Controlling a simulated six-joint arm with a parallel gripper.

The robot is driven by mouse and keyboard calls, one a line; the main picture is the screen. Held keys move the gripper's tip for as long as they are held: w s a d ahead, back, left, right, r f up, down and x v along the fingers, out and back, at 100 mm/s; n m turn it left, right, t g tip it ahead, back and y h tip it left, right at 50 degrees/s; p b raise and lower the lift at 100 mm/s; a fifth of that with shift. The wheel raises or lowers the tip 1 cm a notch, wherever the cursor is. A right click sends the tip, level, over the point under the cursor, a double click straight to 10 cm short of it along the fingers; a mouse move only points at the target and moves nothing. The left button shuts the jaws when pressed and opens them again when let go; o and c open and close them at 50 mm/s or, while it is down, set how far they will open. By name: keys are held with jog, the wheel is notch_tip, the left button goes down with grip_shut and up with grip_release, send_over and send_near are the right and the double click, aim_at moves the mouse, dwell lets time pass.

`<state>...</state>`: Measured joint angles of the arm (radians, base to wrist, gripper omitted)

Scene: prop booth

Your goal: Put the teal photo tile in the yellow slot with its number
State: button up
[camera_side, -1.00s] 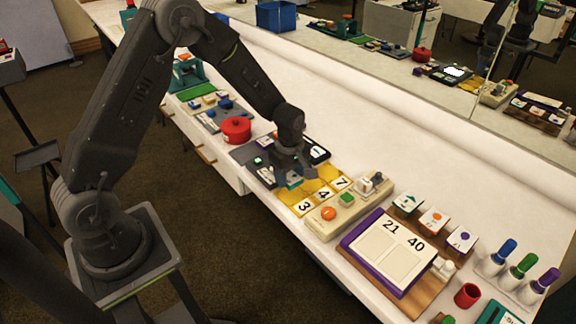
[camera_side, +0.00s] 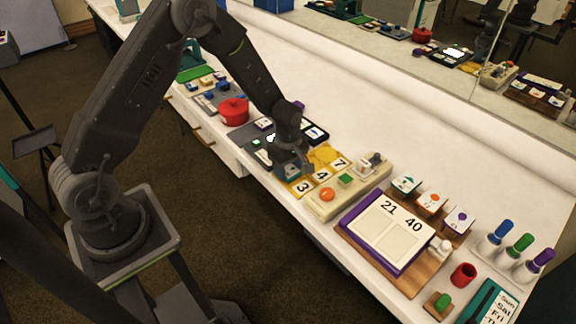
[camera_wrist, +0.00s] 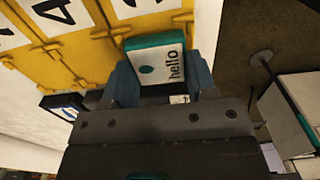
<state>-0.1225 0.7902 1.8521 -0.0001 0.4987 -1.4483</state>
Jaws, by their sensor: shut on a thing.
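My gripper (camera_wrist: 160,88) is shut on the teal photo tile (camera_wrist: 152,62), which has a teal top band, a white face with a teal spot, and the word "hello". In the side view my gripper (camera_side: 292,168) is low at the left end of the yellow slot rack (camera_side: 324,155), and the tile mostly hides behind its fingers. The rack has number cards 3, 4 and 7 in a row. In the wrist view the tile's top edge overlaps the yellow rack (camera_wrist: 100,50). I cannot tell whether it touches a slot. Marks below the tile are too small to read.
A beige box with an orange button (camera_side: 327,194) stands right of the rack. A red pot (camera_side: 233,111) and a dark device (camera_side: 316,133) stand to the left and behind. A purple-edged board (camera_side: 390,232) is farther right. The white counter behind the rack is clear.

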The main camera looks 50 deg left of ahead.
jog(key=o, duration=1.1)
jog(key=shift+c, duration=0.2)
jog(key=shift+r, duration=0.1)
notch_tip(320, 180, up, 14)
jog(key=shift+f, duration=0.2)
jog(key=s+d+r+m+t, duration=0.3)
jog(key=s+r+m, duration=0.65)
jog(key=r, duration=0.35)
jog(key=s+d+r+m+t, duration=0.2)
jog(key=s+m, duration=0.6)
jog(key=s, duration=0.5)
jog(key=shift+d+r+t, duration=0.15)
jog(key=shift+r+t, duration=0.15)
jog(key=shift+r, duration=0.6)
